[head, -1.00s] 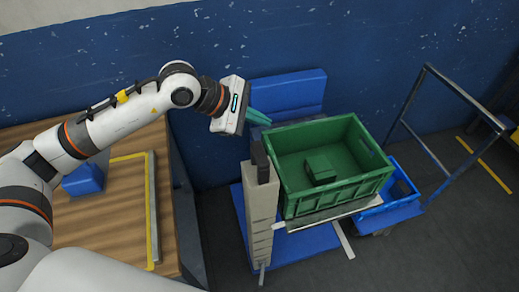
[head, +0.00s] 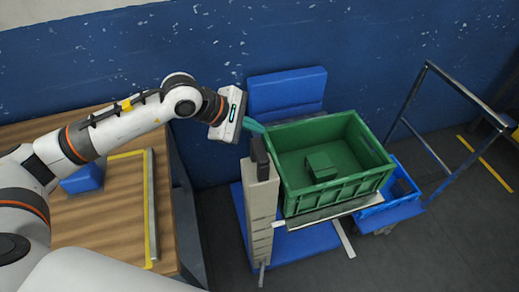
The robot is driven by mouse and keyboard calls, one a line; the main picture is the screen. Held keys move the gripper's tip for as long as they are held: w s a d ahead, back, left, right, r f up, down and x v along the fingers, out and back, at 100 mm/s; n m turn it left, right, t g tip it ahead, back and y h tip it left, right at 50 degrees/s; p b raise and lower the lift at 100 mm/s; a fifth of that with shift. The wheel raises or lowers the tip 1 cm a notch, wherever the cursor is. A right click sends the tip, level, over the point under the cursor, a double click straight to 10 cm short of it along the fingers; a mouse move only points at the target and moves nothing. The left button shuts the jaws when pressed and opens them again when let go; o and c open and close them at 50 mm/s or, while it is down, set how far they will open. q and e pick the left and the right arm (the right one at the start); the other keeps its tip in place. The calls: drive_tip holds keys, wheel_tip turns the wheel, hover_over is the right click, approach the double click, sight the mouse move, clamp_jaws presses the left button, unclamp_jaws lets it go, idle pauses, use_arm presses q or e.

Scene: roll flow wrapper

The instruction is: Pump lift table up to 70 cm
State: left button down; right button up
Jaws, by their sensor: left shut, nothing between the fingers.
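The lift table has a pale stacked column (head: 262,212) at its left and a flat platform (head: 330,212) that carries a green crate (head: 337,190). A small green box (head: 320,167) lies inside the crate. A dark upright piece (head: 260,153) stands at the column's top; I cannot tell if it is the pump handle. My left gripper (head: 256,127) is shut and empty, its teal fingers just above and behind this dark piece, near the crate's back left corner. I cannot tell if they touch anything. My right gripper is out of view. No height reading is visible.
A wooden table (head: 100,215) with a blue block (head: 84,180) stands at the left. A blue bin (head: 390,190) and a trolley with a blue frame (head: 440,160) stand at the right. A blue panel (head: 287,88) stands behind the crate, before the blue wall (head: 400,60).

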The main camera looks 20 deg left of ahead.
sight(255, 150)
use_arm(q)
wheel_tip(255, 150, down, 4)
drive_tip(key=b, duration=0.2)
drive_tip(key=shift+b, duration=0.4)
drive_tip(key=shift+f, duration=0.25)
idle(1.4)
drive_tip(key=shift+f+b, duration=0.4)
drive_tip(key=shift+b, duration=0.6)
